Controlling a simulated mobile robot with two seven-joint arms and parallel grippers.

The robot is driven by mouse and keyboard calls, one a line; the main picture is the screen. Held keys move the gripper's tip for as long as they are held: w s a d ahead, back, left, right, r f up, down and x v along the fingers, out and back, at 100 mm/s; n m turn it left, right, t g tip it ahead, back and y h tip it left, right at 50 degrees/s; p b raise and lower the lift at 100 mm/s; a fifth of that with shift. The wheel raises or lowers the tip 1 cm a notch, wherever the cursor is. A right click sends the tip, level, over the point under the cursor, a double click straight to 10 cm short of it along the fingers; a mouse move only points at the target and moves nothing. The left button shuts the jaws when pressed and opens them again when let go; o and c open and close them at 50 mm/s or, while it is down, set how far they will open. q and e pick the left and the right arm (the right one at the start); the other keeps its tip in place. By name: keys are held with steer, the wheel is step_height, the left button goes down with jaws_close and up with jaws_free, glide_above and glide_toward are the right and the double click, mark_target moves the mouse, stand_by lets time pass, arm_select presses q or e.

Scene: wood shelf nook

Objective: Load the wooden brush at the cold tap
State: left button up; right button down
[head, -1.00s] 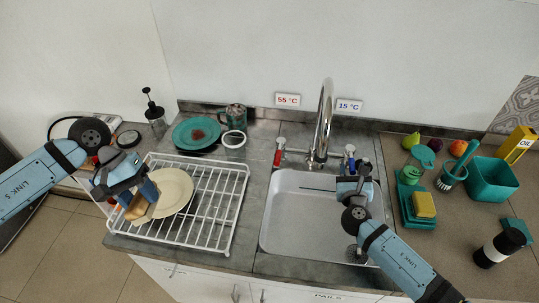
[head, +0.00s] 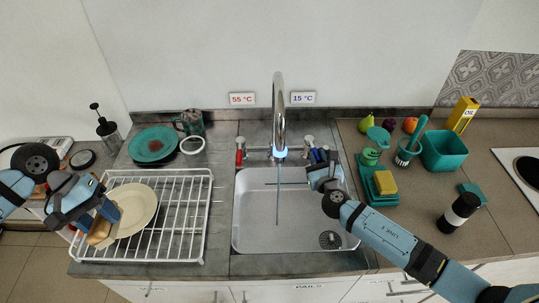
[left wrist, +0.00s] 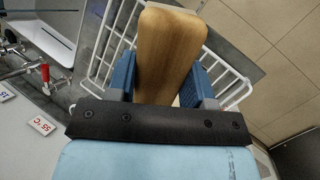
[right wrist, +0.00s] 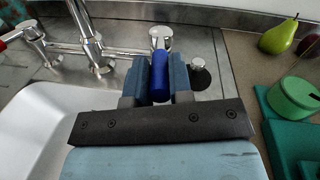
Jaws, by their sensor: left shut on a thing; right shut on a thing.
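The wooden brush (head: 98,236) is in my left gripper (head: 108,218), over the left part of the white dish rack in front of a cream plate. In the left wrist view the brush's wooden body (left wrist: 168,45) sits between the blue fingers; its bristles are hidden. My right gripper (head: 321,170) is shut on the blue cold tap handle (right wrist: 160,72), right of the spout under the 15 °C sign (head: 303,98). A thin bluish water stream (head: 278,195) falls from the chrome spout (head: 279,100) into the sink (head: 248,232). The brush is well left of the stream.
The dish rack (head: 190,215) stands left of the sink, with the cream plate (head: 137,208) in it. The red hot tap handle (head: 239,157) is left of the spout. Right of the sink are a yellow sponge (head: 386,182), a teal tub (head: 444,152) and a pepper mill (head: 459,212).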

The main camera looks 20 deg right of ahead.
arm_select(q)
steer(key=shift+f, duration=0.35)
arm_select(e)
steer(key=shift+d+n+y, duration=0.45)
steer(key=shift+n+y, duration=0.05)
steer(key=shift+y, duration=0.4)
steer(key=c, duration=1)
jaws_free()
steer(key=shift+c, duration=0.2)
steer(key=shift+s, duration=0.15)
arm_select(q)
steer(key=shift+f+b, duration=0.75)
steer(key=shift+b, duration=0.2)
arm_select(e)
steer(key=s, duration=1.1)
steer(key=shift+s, duration=0.4)
